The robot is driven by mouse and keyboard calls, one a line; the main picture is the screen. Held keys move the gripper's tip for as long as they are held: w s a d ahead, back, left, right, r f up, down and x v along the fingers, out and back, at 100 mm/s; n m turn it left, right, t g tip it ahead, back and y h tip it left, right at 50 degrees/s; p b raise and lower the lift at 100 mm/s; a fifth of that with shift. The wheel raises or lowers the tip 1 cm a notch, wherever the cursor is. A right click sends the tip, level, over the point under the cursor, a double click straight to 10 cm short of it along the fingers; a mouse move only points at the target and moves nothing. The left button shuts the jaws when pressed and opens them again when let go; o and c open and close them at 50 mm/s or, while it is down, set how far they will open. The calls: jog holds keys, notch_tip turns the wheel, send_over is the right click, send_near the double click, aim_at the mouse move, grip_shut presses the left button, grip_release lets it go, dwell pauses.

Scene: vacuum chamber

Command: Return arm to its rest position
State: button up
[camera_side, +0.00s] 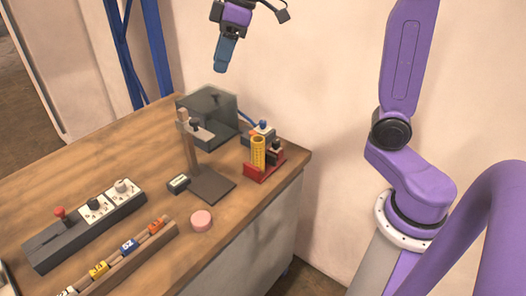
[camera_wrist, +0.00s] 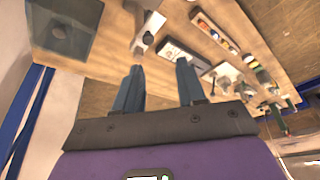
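My gripper (camera_side: 220,68) hangs in the air at the top middle of the side view, above and behind the table, with its blue fingers pointing down. In the wrist view the two fingers of my gripper (camera_wrist: 158,76) stand apart, with only the table seen between them. It is open, empty and touches nothing. My purple arm (camera_side: 405,70) rises at the right of the side view; its link to the gripper runs out of the top of the picture.
Below the gripper, a dark see-through box (camera_side: 222,103) stands on the wooden table (camera_side: 100,155). A stand (camera_side: 187,150), a red holder (camera_side: 262,170) with a yellow cylinder (camera_side: 258,150), a pink disc (camera_side: 201,221) and a socket strip (camera_side: 70,238) are nearby. A wall is behind.

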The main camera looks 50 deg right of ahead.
jog(key=s+d+f+n+g+h, duration=0.1)
jog(key=s+f, duration=0.7)
jog(key=s, duration=0.6)
jog(key=s+d+f+n+g+h, duration=0.1)
jog(key=s+d+f+n, duration=0.1)
jog(key=s+f, duration=0.6)
jog(key=s, duration=0.5)
jog(key=shift+s+f+g+h, duration=0.3)
jog(key=shift+s+f+h, duration=0.1)
